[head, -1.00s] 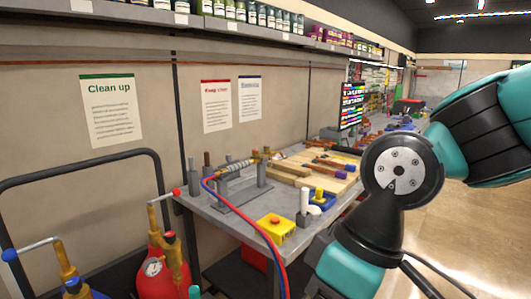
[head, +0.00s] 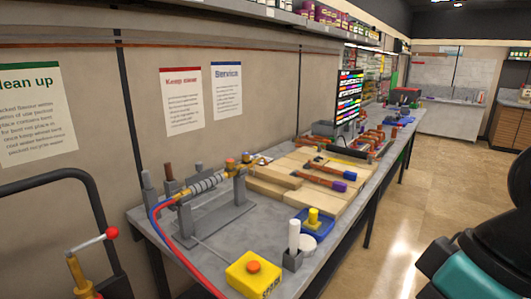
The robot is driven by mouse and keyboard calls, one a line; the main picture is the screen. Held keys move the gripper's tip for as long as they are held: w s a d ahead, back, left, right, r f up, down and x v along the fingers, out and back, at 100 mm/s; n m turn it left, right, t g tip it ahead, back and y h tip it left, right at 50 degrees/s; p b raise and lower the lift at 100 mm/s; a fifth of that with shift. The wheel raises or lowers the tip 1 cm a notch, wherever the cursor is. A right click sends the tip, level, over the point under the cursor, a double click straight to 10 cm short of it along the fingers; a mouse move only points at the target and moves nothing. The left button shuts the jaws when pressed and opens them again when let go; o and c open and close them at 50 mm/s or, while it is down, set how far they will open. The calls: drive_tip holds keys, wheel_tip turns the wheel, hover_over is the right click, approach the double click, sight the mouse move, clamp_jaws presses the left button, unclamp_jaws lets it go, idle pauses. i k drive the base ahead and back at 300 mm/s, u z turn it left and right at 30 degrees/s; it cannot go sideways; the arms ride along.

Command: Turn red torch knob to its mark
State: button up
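The torch (head: 205,184) lies across a grey stand (head: 225,216) on the bench, with a ribbed grey middle and brass-coloured ends. A red hose (head: 181,257) and a blue hose (head: 153,222) run from its left end over the bench's front edge. Small orange knob-like parts (head: 231,165) sit at its right end. The pieces are too small to tell which is the red torch knob, and no mark can be made out. My gripper is out of view; only a black and teal part of my arm shows at the lower right, apart from the torch.
The grey bench (head: 335,247) runs along the wall. A yellow box with an orange button (head: 253,274), a white cylinder (head: 294,236) and wooden boards (head: 270,188) are on it. A red-knobbed valve (head: 112,233) stands at lower left. The floor (head: 425,190) on the right is clear.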

sight(230, 163)
drive_tip(key=u, duration=0.1)
drive_tip(key=i, duration=0.7)
drive_tip(key=u, duration=1.05)
drive_tip(key=i, duration=0.45)
drive_tip(key=u, duration=0.45)
